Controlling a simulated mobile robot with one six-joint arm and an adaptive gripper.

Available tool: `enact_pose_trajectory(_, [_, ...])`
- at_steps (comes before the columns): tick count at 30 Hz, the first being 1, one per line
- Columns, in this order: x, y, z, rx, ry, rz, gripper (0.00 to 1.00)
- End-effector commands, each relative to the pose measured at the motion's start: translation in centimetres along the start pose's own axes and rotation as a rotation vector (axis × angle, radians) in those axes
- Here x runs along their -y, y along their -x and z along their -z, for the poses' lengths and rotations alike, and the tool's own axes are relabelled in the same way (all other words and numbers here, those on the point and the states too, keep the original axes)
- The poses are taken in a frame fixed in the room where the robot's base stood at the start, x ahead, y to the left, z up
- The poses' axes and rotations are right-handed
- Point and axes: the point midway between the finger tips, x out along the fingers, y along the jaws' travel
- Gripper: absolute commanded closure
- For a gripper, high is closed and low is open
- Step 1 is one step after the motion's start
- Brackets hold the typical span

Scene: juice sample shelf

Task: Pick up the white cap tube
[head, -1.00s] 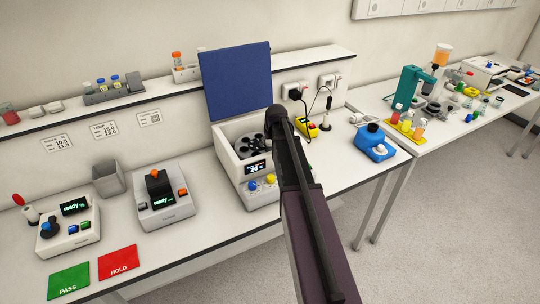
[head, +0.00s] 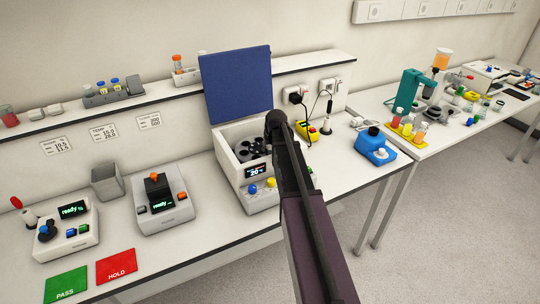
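I cannot make out a white cap tube in the head view. A grey rack (head: 128,94) on the wall shelf holds several small tubes, some with blue caps (head: 115,79). They are too small to tell any white cap. The white centrifuge (head: 262,196) stands on the bench with its blue lid (head: 237,84) up and its dark rotor (head: 252,146) showing. I cannot tell whether a tube sits in the rotor. My arm reaches up in front of the centrifuge's right side and hides part of it. My gripper is not visible.
A white holder (head: 187,76) with an orange-capped tube is on the shelf (head: 62,128). Two small devices, a grey bin (head: 107,183), a green PASS mat (head: 66,285) and a red HOLD mat (head: 116,265) are at left. A blue device (head: 374,148) is at right. A second, cluttered table stands beyond.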

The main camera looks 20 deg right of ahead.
Motion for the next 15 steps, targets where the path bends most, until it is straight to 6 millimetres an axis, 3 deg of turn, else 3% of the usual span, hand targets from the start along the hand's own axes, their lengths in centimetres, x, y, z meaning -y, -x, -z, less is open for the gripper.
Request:
enact_pose_trajectory(1, [-0.01,0.00,0.00,0.000,0.000,0.000,0.74])
enact_pose_trajectory(3, [-0.02,0.00,-0.01,0.000,0.000,0.000,0.95])
enact_pose_trajectory(4, [-0.02,0.00,-0.01,0.000,0.000,0.000,1.00])
enact_pose_trajectory(15, [-0.03,0.08,0.01,0.001,-0.001,0.000,1.00])
